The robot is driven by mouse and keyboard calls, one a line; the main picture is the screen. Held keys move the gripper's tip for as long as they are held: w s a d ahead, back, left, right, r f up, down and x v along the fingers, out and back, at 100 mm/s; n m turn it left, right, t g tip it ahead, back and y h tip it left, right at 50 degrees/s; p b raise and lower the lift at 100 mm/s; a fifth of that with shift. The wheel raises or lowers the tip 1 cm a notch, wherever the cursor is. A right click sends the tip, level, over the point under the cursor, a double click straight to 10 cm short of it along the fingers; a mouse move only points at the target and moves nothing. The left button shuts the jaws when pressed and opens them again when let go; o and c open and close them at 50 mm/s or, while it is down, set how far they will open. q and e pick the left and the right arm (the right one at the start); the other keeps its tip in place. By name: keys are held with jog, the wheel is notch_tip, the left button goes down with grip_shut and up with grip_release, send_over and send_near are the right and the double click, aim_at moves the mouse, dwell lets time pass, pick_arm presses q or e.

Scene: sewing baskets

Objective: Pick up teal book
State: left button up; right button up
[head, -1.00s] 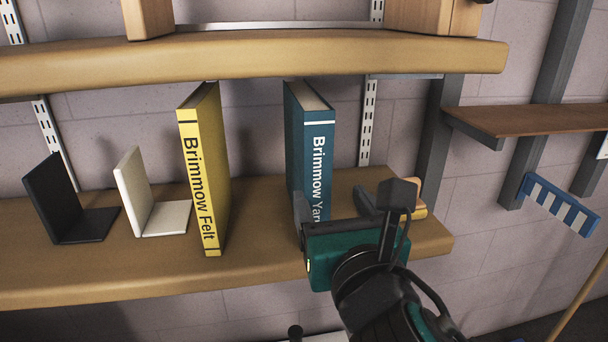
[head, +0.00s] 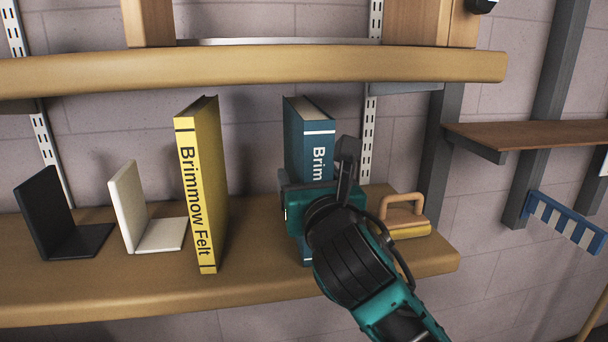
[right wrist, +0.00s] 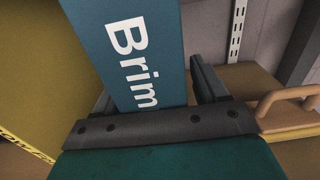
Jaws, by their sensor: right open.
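The teal book (head: 309,130) stands upright on the lower shelf, its spine with white lettering facing me. My right gripper (head: 312,200) is in front of the spine and hides the lower part of the book in the head view. In the right wrist view, the teal book (right wrist: 135,50) stands between the two dark fingers of my right gripper (right wrist: 158,85). The jaws are open, with a visible gap between the book and the right finger. Whether the left finger touches the book is unclear. My left gripper is not in view.
A yellow book (head: 200,190) stands to the left, with a white bookend (head: 130,200) and a black bookend (head: 48,215) beyond it. A wooden-handled yellow object (head: 405,222) sits close on the right. The upper shelf (head: 250,66) overhangs the books.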

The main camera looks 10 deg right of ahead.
grip_shut()
dwell(0.7)
jog(key=shift+r, duration=0.2)
